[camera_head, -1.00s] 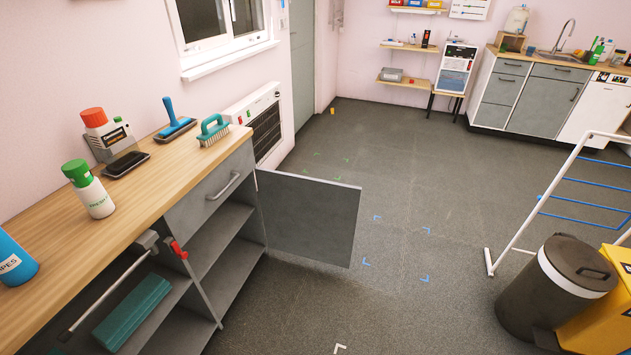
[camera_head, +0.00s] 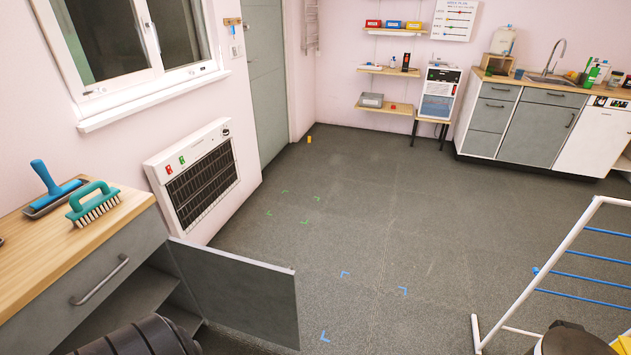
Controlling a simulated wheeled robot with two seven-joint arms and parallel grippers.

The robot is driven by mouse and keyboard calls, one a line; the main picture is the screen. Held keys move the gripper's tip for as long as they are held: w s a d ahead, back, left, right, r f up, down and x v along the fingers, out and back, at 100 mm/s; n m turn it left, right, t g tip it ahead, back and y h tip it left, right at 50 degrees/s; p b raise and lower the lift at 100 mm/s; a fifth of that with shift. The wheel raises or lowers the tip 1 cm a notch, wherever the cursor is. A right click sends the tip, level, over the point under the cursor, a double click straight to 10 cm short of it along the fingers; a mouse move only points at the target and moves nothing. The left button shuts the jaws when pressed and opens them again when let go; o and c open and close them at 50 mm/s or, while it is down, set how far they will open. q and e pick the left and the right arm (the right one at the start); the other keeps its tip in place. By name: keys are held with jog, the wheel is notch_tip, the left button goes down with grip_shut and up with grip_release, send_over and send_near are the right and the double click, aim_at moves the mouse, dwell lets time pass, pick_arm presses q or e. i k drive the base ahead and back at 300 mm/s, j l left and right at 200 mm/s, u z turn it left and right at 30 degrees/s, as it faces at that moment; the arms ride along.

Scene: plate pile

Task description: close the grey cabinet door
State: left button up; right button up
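The grey cabinet door (camera_head: 238,295) stands wide open in the head view, sticking out to the right from the far end of the wooden-topped cabinet at the lower left. The cabinet's open shelf space (camera_head: 140,297) shows beside it, under a closed grey drawer (camera_head: 92,285) with a bar handle. A dark ribbed part, probably of my own arm, is at the bottom edge in front of the cabinet. Neither gripper is in view.
A wall heater (camera_head: 196,177) is behind the door. A white drying rack (camera_head: 545,270) and a dark bin (camera_head: 572,340) stand at the right. The floor between is clear.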

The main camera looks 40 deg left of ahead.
aim_at(255, 298)
jog(key=i+u, duration=0.2)
jog(key=i, duration=0.2)
jog(key=i+l+u, duration=0.2)
jog(key=i, duration=0.2)
jog(key=i+l+u, duration=0.2)
jog(key=i, duration=0.2)
jog(key=i+u, duration=0.15)
jog(key=u, duration=0.3)
jog(key=i+u, duration=0.2)
jog(key=u, duration=0.25)
jog(key=i+l+u, duration=0.1)
jog(key=u, duration=0.35)
jog(key=i+l+u, duration=0.15)
jog(key=u, duration=0.3)
jog(key=i+l+u, duration=0.15)
jog(key=u, duration=0.35)
jog(key=l+u, duration=0.25)
jog(key=u, duration=0.2)
jog(key=i+l+u, duration=0.15)
jog(key=l+u, duration=1.2)
